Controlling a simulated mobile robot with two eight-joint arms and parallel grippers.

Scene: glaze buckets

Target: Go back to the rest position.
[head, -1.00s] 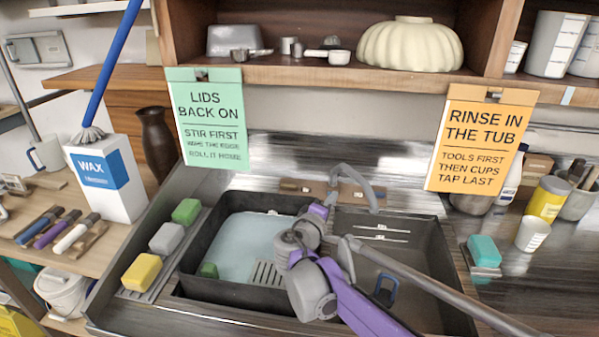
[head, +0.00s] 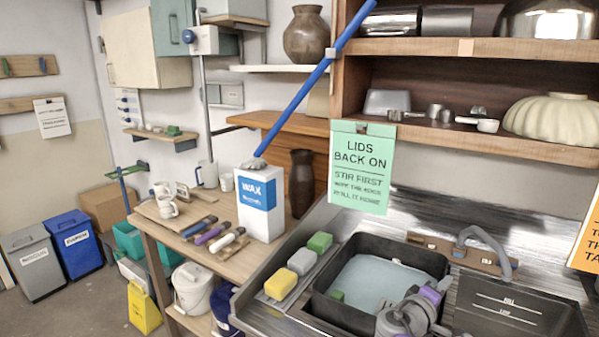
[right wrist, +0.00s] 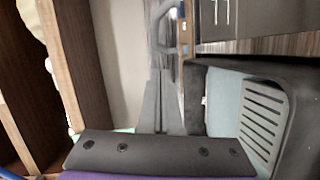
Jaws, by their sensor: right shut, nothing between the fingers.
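My right gripper (head: 440,287) shows at the bottom right of the head view, grey and purple, above the sink edge between the two basins. In the right wrist view its two grey fingers (right wrist: 157,105) are together with nothing between them. The tub's pale slotted grate (right wrist: 262,125) shows at the right of the wrist view. My left gripper is not in view.
The grey faucet (head: 485,240) arches behind the basins, close to my right gripper. Three sponges lie left of the tub, the yellow one (head: 280,284) nearest. A white wax box (head: 262,205) stands on the wooden bench (head: 165,232). A wooden shelf (head: 480,142) overhangs the back.

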